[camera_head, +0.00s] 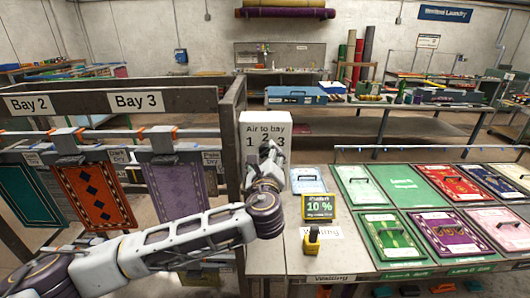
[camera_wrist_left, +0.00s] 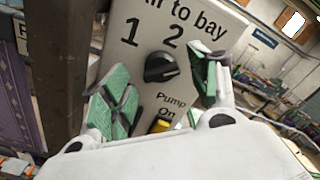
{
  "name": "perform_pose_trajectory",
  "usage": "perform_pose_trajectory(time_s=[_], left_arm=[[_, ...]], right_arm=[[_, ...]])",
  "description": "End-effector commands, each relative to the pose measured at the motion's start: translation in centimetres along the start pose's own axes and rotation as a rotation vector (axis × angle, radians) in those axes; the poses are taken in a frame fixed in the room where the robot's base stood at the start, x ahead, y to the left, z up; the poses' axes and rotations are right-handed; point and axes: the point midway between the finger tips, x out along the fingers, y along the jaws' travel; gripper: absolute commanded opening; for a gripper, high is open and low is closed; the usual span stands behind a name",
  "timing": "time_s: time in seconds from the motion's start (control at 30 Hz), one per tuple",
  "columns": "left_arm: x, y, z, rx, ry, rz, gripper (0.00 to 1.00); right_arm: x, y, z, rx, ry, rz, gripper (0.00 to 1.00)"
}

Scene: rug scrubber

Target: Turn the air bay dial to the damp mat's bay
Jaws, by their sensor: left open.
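The white air panel (camera_head: 265,132) reads "Air to bay" with 1, 2 and 3. Its black dial (camera_wrist_left: 162,67) shows in the left wrist view below the 2; I cannot tell for sure which number it points at. My left gripper (camera_head: 270,152) is at the panel and covers the dial in the head view. In the wrist view its green-padded fingers (camera_wrist_left: 158,88) are open on either side of the dial, apart from it. An orange mat (camera_head: 98,195) and a purple mat (camera_head: 175,192) hang in the rack at left; which is damp is unclear.
A yellow pump switch (camera_wrist_left: 160,125) sits below the dial. A small display (camera_head: 318,208) reading 10 % and a yellow tool (camera_head: 311,240) stand on the bench. Several framed mats lie at right. The rack's dark post (camera_head: 232,140) stands close left of the panel.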

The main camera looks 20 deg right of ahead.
Motion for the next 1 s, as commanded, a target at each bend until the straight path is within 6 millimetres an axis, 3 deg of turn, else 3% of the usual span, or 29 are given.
perform_pose_trajectory(time_s=[0.3, 0.7, 1.0], left_arm=[[2.0, 0.0, 0.1, 0.001, 0.000, 0.001, 0.61], [2.2, 0.0, 0.0, 0.000, 0.000, 0.000, 0.59], [2.2, 0.0, 0.0, 0.000, 0.000, 0.000, 0.21]], right_arm=[[-0.6, 0.0, -0.1, 0.000, 0.000, 0.000, 0.54], [-0.6, 0.0, -0.1, 0.000, 0.000, 0.000, 0.54], [-0.6, 0.0, -0.1, 0.000, 0.000, 0.000, 0.54]])
